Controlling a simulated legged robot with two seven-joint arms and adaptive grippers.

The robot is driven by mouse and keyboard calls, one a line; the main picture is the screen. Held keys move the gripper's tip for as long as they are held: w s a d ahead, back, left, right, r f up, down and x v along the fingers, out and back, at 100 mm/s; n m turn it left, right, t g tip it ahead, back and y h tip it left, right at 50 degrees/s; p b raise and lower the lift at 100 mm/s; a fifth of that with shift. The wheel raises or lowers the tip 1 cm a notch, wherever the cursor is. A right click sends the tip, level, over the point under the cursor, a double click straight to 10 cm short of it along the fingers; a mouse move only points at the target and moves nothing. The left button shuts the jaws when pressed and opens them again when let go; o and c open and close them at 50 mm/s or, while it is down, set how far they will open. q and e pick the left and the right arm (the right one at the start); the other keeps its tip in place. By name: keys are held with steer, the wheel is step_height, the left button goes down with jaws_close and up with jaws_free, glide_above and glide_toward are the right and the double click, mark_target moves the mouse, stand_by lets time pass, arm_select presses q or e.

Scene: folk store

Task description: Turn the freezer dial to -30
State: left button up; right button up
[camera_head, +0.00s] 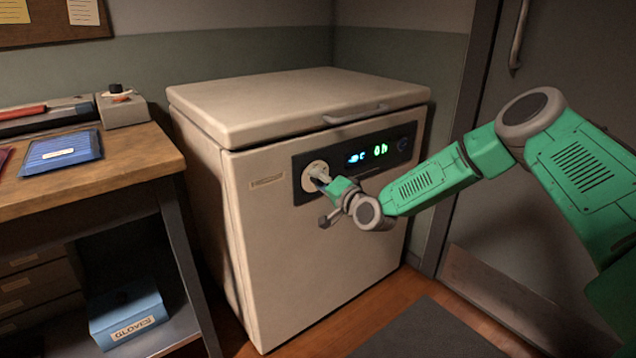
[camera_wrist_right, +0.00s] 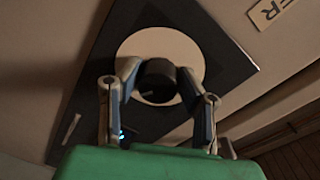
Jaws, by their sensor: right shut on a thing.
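The freezer (camera_head: 290,290) is a beige chest with its lid down, against the back wall. On its front is a dark control panel (camera_head: 350,161) with a lit blue and green display (camera_head: 366,155). The freezer dial (camera_head: 315,176) is on a pale round plate at the panel's left end. My right gripper (camera_head: 326,184) is at the dial and shut on it. In the wrist view, the dark dial knob (camera_wrist_right: 158,80) sits between the two fingers, before the pale disc (camera_wrist_right: 160,45). The display's digits are too blurred to read surely. My left gripper is not in view.
A wooden desk (camera_head: 130,160) stands at the left with a blue folder (camera_head: 62,150) and a small device with a black knob (camera_head: 122,108). A blue gloves box (camera_head: 127,315) lies on the shelf below. A grey door (camera_head: 560,70) is at the right.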

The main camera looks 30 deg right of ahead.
steer(key=shift+d, duration=0.3)
steer(key=o, duration=1.1)
steer(key=shift+f, duration=0.1)
steer(key=shift+s, duration=0.1)
steer(key=s, duration=1.1)
steer(key=shift+s+d, duration=0.35)
steer(key=shift+s, duration=0.05)
